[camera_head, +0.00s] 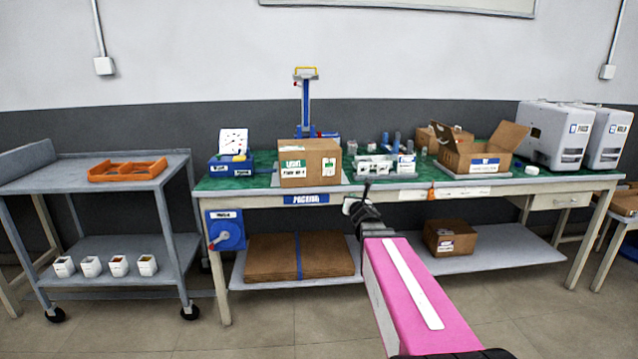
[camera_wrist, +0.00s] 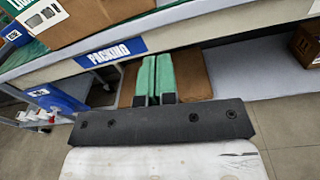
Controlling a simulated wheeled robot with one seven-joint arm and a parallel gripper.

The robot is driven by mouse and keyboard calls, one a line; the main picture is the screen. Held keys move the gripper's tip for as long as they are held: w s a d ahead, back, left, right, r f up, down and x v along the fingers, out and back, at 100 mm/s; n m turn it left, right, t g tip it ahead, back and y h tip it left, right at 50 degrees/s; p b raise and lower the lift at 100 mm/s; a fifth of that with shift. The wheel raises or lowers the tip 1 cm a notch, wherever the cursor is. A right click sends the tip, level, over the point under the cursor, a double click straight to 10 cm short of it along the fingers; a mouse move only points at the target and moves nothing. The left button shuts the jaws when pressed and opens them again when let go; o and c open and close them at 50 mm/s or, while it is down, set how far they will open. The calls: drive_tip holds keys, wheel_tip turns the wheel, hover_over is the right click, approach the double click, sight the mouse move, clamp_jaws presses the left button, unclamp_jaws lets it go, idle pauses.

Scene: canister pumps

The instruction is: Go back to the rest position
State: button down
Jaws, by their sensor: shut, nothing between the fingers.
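The gripper is apart from the closed cardboard box (camera_head: 310,160) on the green tabletop.
A grey cart (camera_head: 60,177) with an orange tray (camera_head: 127,170) stands left. The floor in front is clear.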

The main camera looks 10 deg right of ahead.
drive_tip(key=s+d+f+m+g+h, duration=0.15)
drive_tip(key=s+f+m+g, duration=0.3)
drive_tip(key=f+m, duration=0.45)
drive_tip(key=s+f+m+g+h, duration=0.2)
drive_tip(key=s+f+m+g, duration=0.35)
drive_tip(key=m, duration=0.55)
drive_tip(key=s+a+f+m+g+y, duration=0.1)
drive_tip(key=s+a+f+m+g, duration=0.1)
drive_tip(key=s+m, duration=0.5)
drive_tip(key=s+a+f+m+g+y, duration=0.2)
drive_tip(key=s+a+f+m+g, duration=0.1)
drive_tip(key=s+f+m+g, duration=0.2)
drive_tip(key=s+f+m, duration=0.2)
drive_tip(key=s, duration=0.2)
drive_tip(key=shift+s+a+f+m, duration=0.15)
drive_tip(key=shift+s+a+m, duration=0.1)
drive_tip(key=shift+m, duration=0.15)
